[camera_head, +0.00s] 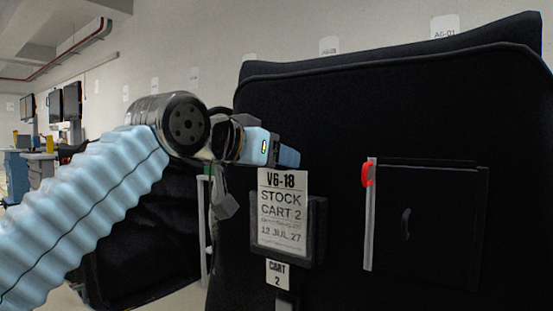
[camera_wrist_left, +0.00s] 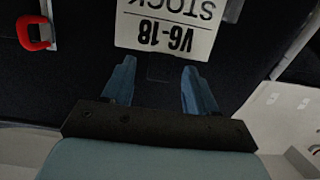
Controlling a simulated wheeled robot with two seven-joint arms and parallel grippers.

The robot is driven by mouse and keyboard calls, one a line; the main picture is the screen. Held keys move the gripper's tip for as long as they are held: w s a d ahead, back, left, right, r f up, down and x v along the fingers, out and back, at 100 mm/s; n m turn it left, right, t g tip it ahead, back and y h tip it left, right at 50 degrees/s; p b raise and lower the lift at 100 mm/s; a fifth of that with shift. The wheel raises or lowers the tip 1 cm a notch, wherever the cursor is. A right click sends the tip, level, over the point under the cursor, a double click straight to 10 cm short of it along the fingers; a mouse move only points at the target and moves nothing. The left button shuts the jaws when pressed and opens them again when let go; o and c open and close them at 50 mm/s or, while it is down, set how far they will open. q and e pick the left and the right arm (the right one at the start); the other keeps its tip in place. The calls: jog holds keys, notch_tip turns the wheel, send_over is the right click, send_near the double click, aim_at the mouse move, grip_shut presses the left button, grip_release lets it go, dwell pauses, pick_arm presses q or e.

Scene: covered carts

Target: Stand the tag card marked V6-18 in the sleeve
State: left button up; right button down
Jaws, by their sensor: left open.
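The white tag card marked V6-18 (camera_head: 283,212) stands upright in the black sleeve (camera_head: 318,232) on the front of the dark covered cart. Its lower edge is behind the sleeve's lip and its top sticks out above. My left gripper (camera_head: 287,154) is just above the card's top edge, open and empty. In the left wrist view the card (camera_wrist_left: 166,28) shows upside down, just beyond the tips of the open left gripper (camera_wrist_left: 157,72), with a gap between. My right gripper is not in view.
A small CART 2 label (camera_head: 278,273) hangs below the sleeve. To the right, a red clip (camera_head: 368,174) sits on a pale strip (camera_head: 369,225) beside a dark flap (camera_head: 430,225). Another dark covered cart (camera_head: 150,235) stands behind my left arm.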

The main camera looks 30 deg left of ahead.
pick_arm(q)
jog(key=v, duration=1.2)
jog(key=shift+s, duration=0.2)
